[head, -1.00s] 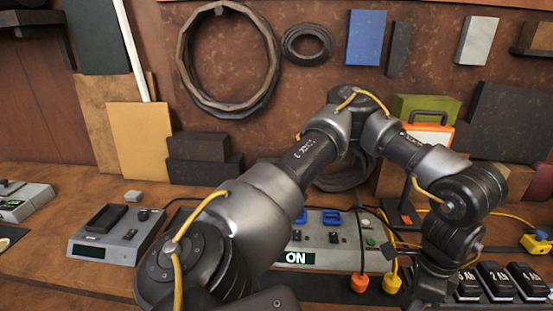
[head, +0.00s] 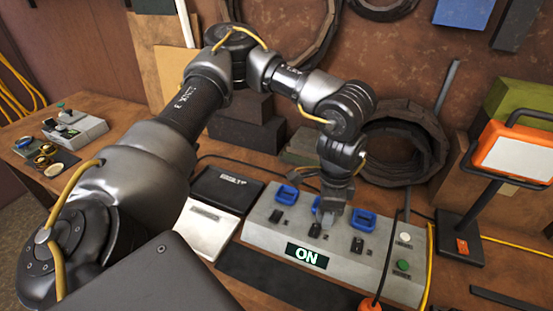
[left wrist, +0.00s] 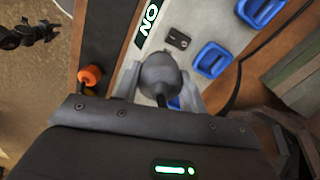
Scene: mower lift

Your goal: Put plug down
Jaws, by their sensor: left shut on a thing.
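My left gripper (head: 334,208) is over the grey panel (head: 268,234) with the lit ON display, among its blue clips and dark sockets. In the left wrist view its two pale fingers (left wrist: 160,95) are shut on a grey rounded plug (left wrist: 158,70), one finger on each side. The plug is close over the panel; I cannot tell whether it touches it or sits in a socket. In the head view the fingers largely hide the plug. A dark jointed piece at the left wrist view's upper left may be my right gripper (left wrist: 25,35); its jaws are unclear.
An orange plug (left wrist: 90,75) hangs by the panel's front edge. A work lamp (head: 514,152) stands at the right. A device with a dark lid (head: 228,190) lies left of the panel. Coiled hose (head: 405,145) leans behind.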

